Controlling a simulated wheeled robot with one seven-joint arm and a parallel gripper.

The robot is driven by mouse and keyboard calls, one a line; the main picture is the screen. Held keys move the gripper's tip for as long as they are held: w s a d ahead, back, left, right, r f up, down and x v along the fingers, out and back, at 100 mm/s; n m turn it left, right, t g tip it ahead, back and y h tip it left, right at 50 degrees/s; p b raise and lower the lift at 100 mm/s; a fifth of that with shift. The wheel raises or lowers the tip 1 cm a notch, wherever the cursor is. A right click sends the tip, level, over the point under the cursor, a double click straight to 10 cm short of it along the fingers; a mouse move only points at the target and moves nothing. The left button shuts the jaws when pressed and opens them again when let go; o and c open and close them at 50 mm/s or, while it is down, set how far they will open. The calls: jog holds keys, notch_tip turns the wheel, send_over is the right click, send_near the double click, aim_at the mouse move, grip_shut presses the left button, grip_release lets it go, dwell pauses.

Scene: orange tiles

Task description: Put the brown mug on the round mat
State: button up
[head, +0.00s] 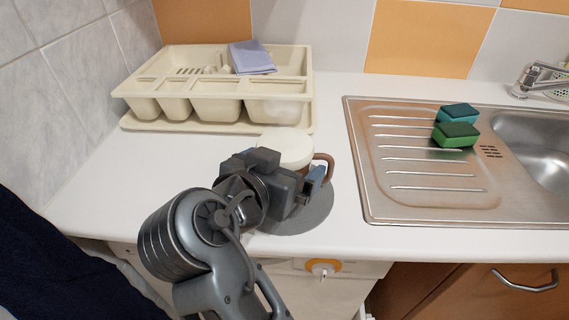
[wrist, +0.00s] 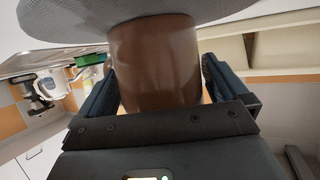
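The brown mug (wrist: 155,65) is between the two fingers of my gripper (wrist: 158,80), which look closed on its sides in the wrist view. The mug looks upright. The round grey mat (head: 308,215) lies on the counter under my gripper and the mug. In the wrist view, the mat (wrist: 60,18) meets the mug's base end; I cannot tell whether they touch.
A cream cutlery tray (head: 190,112) with a folded blue cloth (head: 251,57) stands behind the mug at the back left. A steel sink (head: 410,190) with green and teal sponges (head: 457,134) is on the right. The white counter (head: 110,200) is clear at the left.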

jog(key=shift+r, duration=0.15)
jog(key=v, duration=1.2)
dwell(0.3)
